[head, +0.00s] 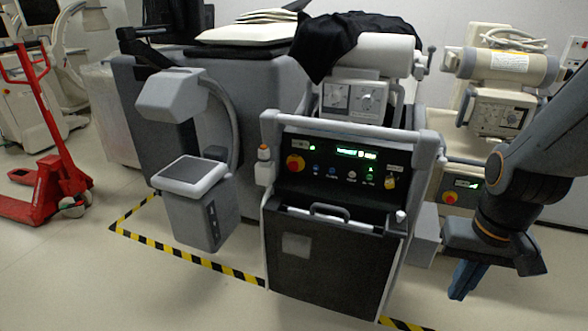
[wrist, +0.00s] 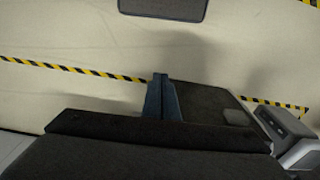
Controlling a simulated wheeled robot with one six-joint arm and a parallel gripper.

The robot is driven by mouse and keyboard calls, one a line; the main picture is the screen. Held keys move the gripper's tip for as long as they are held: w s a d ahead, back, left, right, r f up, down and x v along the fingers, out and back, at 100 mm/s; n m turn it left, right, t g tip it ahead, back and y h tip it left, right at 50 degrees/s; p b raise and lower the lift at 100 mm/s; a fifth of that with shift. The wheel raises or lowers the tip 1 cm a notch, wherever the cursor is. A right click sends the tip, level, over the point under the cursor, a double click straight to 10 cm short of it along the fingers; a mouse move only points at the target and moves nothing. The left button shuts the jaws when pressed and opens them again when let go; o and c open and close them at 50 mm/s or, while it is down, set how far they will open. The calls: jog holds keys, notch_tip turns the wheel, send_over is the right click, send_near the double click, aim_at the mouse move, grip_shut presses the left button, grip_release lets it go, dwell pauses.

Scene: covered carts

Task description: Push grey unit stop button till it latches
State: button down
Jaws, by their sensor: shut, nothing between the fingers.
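The grey unit (head: 430,150) stands in the middle of the head view, with a black control panel. Whether the button is latched cannot be told. My gripper (head: 457,296) hangs at the lower right of the head view, pointing down, well apart from the button. Its blue fingers are shut and empty; they also show in the wrist view (wrist: 161,78). The wrist view does not show the button.
A beige unit (head: 510,108) behind my arm has its own red button (head: 449,197). A grey machine with a sloped screen (head: 190,175) stands left of the grey unit. A red pallet jack (head: 40,185) is far left. Striped tape (head: 200,262) marks the floor; the front floor is clear.

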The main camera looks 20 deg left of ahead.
jog(key=w+a+f+m+t+p, duration=0.15)
jog(key=w+a, duration=0.25)
jog(key=w, duration=0.4)
jog(key=w+a+f+m+t, duration=0.1)
jog(key=w+a+m+t, duration=0.25)
jog(key=w, duration=0.55)
jog(key=m+t+y+p, duration=0.4)
jog(key=m+t+y, duration=0.3)
jog(key=m+y, duration=0.5)
send_near(294, 166)
jog(key=shift+m+h, duration=0.3)
jog(key=shift+h, duration=0.1)
jog(key=s+a, duration=0.2)
jog(key=s+a+f, duration=0.1)
jog(key=s+a, duration=0.1)
jog(key=a, duration=0.1)
jog(key=s+a, duration=0.2)
jog(key=shift+s+a+f, duration=0.15)
jog(key=shift+s, duration=0.15)
jog(key=shift+w+d+b, duration=0.2)
jog(key=shift+w+b, duration=0.9)
jog(key=shift+w, duration=1.15)
jog(key=shift+w+d+b, duration=0.15)
jog(key=shift+w+b, duration=0.9)
jog(key=shift+w, duration=1.15)
